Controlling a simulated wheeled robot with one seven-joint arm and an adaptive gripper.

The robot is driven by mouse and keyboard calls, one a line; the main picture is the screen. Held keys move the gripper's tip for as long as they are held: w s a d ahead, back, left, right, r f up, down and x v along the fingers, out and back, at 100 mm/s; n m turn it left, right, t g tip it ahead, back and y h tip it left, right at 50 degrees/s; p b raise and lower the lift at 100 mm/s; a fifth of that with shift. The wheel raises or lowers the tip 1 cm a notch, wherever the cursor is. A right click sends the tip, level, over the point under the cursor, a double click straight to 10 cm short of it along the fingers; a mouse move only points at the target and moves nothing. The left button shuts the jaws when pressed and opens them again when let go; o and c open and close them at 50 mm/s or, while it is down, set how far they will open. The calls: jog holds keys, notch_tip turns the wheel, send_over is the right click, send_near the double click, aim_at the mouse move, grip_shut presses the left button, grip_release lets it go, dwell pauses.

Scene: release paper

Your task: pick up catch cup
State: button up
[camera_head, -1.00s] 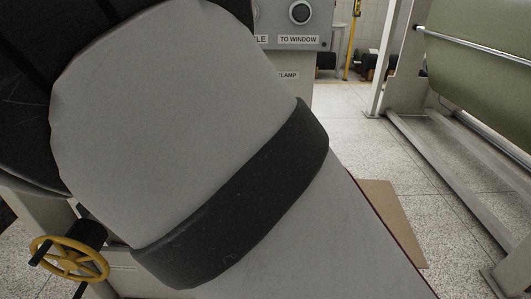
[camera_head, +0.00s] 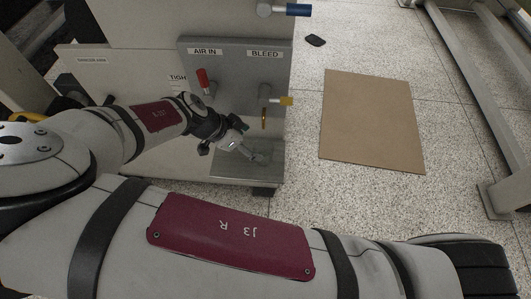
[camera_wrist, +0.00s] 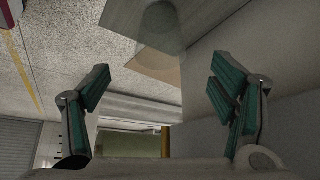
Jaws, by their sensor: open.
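A small clear grey cup (camera_head: 262,157) appears to stand on the grey ledge (camera_head: 235,172) below the BLEED valve; its outline is faint in the head view. In the wrist view a see-through, flaring shape (camera_wrist: 158,28) at the top centre looks like this cup. My gripper (camera_head: 240,146) is just left of the cup, above the ledge. In the wrist view my gripper (camera_wrist: 160,92) has its two green-padded fingers wide apart with nothing held between them. Whether a finger touches the cup cannot be told.
A grey panel carries a red-handled AIR IN valve (camera_head: 203,80) and a yellow-handled BLEED valve (camera_head: 283,100) with a brass spout (camera_head: 264,118). A blue-handled valve (camera_head: 297,10) is above. Cardboard (camera_head: 370,120) lies flat on the speckled floor. White frame rails (camera_head: 470,60) stand right.

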aim_at(271, 151)
jog(key=x, duration=0.2)
jog(key=shift+d+f+b, duration=0.15)
jog(key=shift+f+b, duration=0.15)
jog(key=shift+f, duration=0.05)
jog(key=shift+w+b+x, duration=0.1)
jog(key=shift+b+x, duration=0.5)
jog(key=shift+x, duration=0.7)
jog(key=shift+w+b+x, duration=0.15)
jog(key=shift+b+x, duration=0.4)
jog(key=shift+x, duration=0.8)
jog(key=shift+d+r, duration=0.15)
jog(key=shift+c, duration=0.5)
jog(key=c, duration=1.2)
jog(key=shift+o, duration=0.2)
jog(key=shift+r, duration=0.2)
